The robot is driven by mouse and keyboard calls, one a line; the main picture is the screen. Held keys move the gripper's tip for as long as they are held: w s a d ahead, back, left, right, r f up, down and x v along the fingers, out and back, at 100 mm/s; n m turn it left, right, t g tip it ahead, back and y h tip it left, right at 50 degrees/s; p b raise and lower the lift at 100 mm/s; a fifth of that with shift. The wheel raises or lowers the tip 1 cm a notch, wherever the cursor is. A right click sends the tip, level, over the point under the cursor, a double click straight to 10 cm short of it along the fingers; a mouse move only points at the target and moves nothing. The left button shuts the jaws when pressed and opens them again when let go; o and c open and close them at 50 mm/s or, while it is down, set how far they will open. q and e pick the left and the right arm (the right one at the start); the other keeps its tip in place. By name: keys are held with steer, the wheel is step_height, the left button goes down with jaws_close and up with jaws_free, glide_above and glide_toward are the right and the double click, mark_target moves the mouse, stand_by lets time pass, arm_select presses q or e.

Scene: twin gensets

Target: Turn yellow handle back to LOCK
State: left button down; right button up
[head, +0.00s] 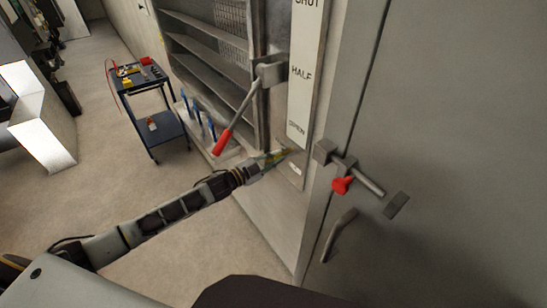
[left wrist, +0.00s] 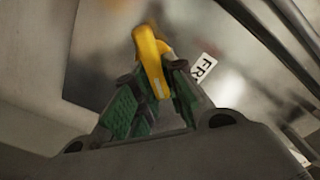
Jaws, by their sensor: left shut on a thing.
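The yellow handle (left wrist: 151,55) shows in the left wrist view, between the green-padded fingers of my left gripper (left wrist: 155,105). The fingers are shut on it. A label reading "FR" (left wrist: 203,68), partly cut off by the finger, sits on the panel beside it. In the head view my left gripper (head: 278,157) reaches the wall panel below the SHUT/HALF plate, and only a bit of yellow shows at its tip. The LOCK marking cannot be made out. My right gripper is in neither view.
A red-tipped lever (head: 240,115) hangs on the wall just above my left gripper. A grey door (head: 450,150) with a bolt and red knob (head: 342,185) stands to the right. A blue cart (head: 150,110) with tools and grey shelves (head: 205,50) are behind.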

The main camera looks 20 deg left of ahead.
arm_select(q)
steer(key=m, duration=0.2)
steer(key=f+m+b, duration=0.1)
steer(key=m, duration=0.1)
steer(key=shift+s+d+m, duration=0.2)
steer(key=shift+m, duration=0.1)
steer(key=m+b, duration=0.1)
steer(key=m, duration=0.1)
steer(key=m+b, duration=0.1)
steer(key=m, duration=0.1)
steer(key=shift+f+m, duration=0.35)
steer(key=shift+m, duration=0.05)
steer(key=c, duration=1.5)
jaws_free()
steer(key=shift+o, duration=0.2)
steer(key=shift+s, duration=0.15)
steer(key=v, duration=1.1)
steer(key=shift+s+a, duration=0.25)
